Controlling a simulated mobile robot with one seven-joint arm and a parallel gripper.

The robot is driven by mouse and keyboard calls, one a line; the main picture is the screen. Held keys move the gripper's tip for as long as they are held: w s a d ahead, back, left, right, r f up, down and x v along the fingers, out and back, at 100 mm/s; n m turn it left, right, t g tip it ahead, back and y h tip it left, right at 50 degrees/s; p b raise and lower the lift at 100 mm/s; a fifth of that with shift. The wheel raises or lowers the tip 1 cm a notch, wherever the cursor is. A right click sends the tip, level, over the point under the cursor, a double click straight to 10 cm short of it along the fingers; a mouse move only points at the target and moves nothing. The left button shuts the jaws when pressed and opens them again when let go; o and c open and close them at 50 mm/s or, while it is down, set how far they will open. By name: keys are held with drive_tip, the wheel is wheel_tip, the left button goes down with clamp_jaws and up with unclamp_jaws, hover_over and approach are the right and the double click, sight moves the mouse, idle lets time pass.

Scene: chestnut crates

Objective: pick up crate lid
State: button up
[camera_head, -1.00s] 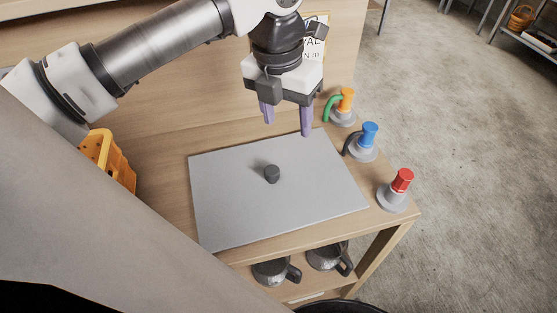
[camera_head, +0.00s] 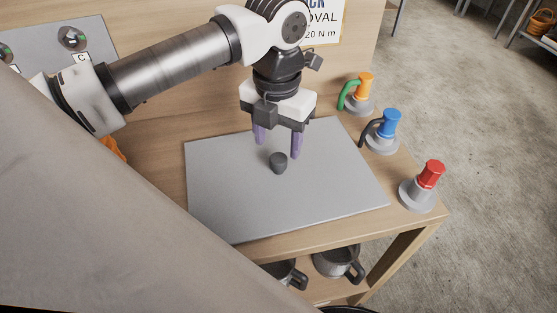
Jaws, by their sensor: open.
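The crate lid (camera_head: 235,205) is a flat grey panel lying on the wooden bench. A small dark round knob (camera_head: 278,163) stands near its middle. My gripper (camera_head: 278,150) points down over the lid with its two purple fingers apart and nothing between them. The fingers appear just behind the knob, one to each side of it in the picture. I cannot tell their exact height above the lid.
Orange, blue (camera_head: 389,123) and red (camera_head: 432,174) topped objects on grey round bases stand along the bench's right side. Dark mugs (camera_head: 340,262) sit on the shelf below. An orange object (camera_head: 112,147) is mostly hidden at left. A sign (camera_head: 325,22) is behind.

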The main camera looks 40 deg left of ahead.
sight(279, 158)
drive_tip(key=f, duration=0.1)
drive_tip(key=f+b, duration=0.2)
drive_tip(key=f, duration=0.1)
drive_tip(key=shift+s+d, duration=0.3)
drive_tip(key=shift+f, duration=0.45)
drive_tip(key=shift+r, duration=0.1)
clamp_jaws()
